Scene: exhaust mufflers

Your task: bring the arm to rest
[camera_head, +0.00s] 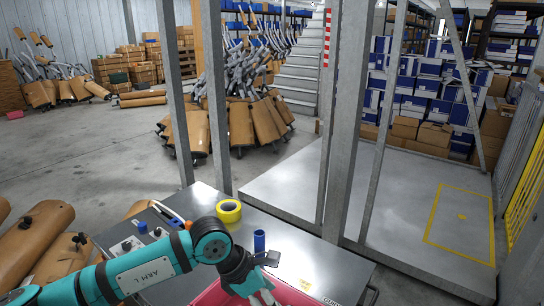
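My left arm (150,268), teal and dark grey and marked "ARM L", reaches in from the lower left over the metal table (318,262). It bends at the wrist so that my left gripper (264,297) points down near the bottom edge of the view. The gripper is over or beside a red bin (292,294) that is cut off by the frame. The fingers are small and partly cropped, so I cannot tell whether they are open or hold anything. My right gripper is not in view.
A yellow tape roll (229,211) and a blue cylinder (259,241) stand on the table close to the arm. Grey posts (346,120) rise just behind the table. Brown mufflers (38,237) lie at the left. Floor (80,160) is clear farther back.

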